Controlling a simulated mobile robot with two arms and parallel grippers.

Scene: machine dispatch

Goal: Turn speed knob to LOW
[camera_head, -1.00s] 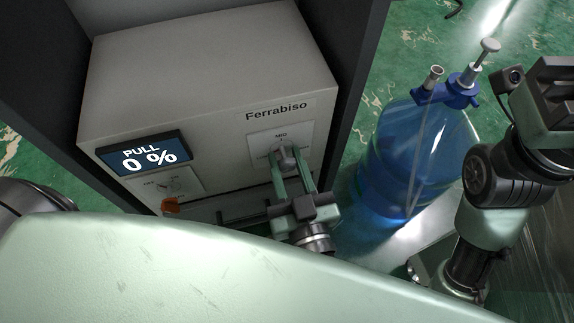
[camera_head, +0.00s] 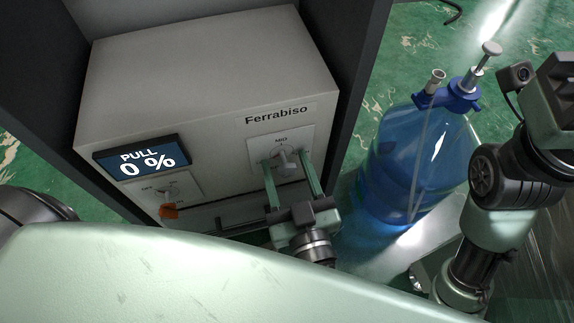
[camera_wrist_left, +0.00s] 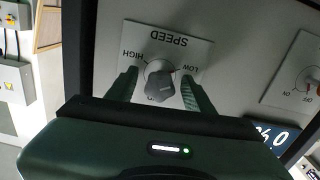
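The speed knob (camera_head: 286,160) is a grey dial on a white plate on the front of the Ferrabiso machine (camera_head: 215,85). In the left wrist view the knob (camera_wrist_left: 160,82) appears upside down, with HIGH at left and LOW at right. A small red mark shows at its LOW side. My left gripper (camera_head: 284,160) is open, with one finger on each side of the knob. Gaps show between the fingers and the knob in the left wrist view (camera_wrist_left: 161,88). My right arm shows at the right; its gripper is out of view.
A display (camera_head: 142,157) reading PULL 0 % and an on/off switch (camera_head: 168,191) with a red mark sit left of the knob. A blue water bottle (camera_head: 418,165) stands right of the cabinet, near my right arm.

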